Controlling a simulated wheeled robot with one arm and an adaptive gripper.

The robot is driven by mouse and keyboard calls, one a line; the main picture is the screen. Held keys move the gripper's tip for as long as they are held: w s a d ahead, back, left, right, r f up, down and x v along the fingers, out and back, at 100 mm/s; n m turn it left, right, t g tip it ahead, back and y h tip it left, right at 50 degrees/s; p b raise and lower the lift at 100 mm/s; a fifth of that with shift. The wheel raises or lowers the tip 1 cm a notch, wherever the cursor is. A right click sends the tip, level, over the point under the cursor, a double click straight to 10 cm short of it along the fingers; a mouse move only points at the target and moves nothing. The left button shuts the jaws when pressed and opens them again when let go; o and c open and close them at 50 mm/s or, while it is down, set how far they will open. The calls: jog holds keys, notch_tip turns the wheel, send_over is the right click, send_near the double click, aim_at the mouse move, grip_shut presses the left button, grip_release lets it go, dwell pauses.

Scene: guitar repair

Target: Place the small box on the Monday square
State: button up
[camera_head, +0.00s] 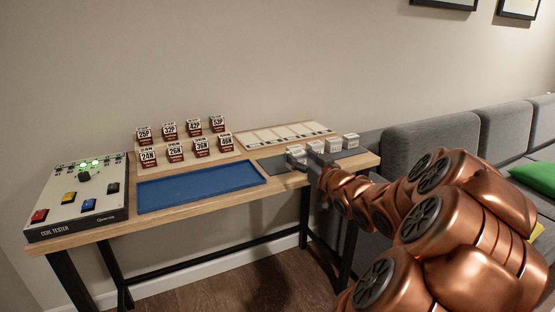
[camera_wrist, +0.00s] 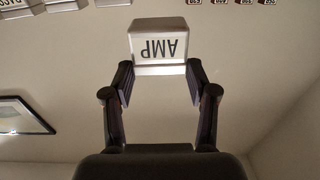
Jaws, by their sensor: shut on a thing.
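My gripper (camera_wrist: 159,68) is shut on a small white box (camera_wrist: 158,30) with AMP on its face, upside down in the wrist view. In the head view my gripper (camera_head: 313,162) is at the right part of the workbench, by the front left of a row of small white boxes. The held box appears there as the left one (camera_head: 296,153). Whether it touches the surface beneath is unclear. A pale board with a row of light squares (camera_head: 285,134) lies behind, along the wall; its labels are too small to read, so I cannot tell which is Monday.
Other white boxes (camera_head: 350,140) stand on a dark mat (camera_head: 272,165) near the bench's right end. A blue tray (camera_head: 200,184), a coil tester (camera_head: 82,197) and several labelled coil boxes (camera_head: 175,152) on a stepped stand occupy the left. A grey sofa (camera_head: 425,143) is at right.

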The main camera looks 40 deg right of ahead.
jog(key=x, duration=0.3)
jog(key=b+x, duration=0.1)
jog(key=x, duration=0.3)
jog(key=a+f+x, duration=0.1)
jog(key=x, duration=0.3)
jog(key=shift+w, duration=0.3)
jog(key=shift+w+d+f+b, duration=0.15)
jog(key=shift+f+b, duration=0.1)
jog(key=shift+f, duration=0.55)
jog(key=shift+w+a+f+b, duration=0.1)
jog(key=shift+w+f+b, duration=0.15)
jog(key=shift+f, duration=0.6)
jog(key=shift+f, duration=0.15)
jog(key=o, duration=1.2)
jog(key=shift+s+f+b, duration=0.1)
jog(key=shift+s+b, duration=0.05)
jog(key=shift+b, duration=0.2)
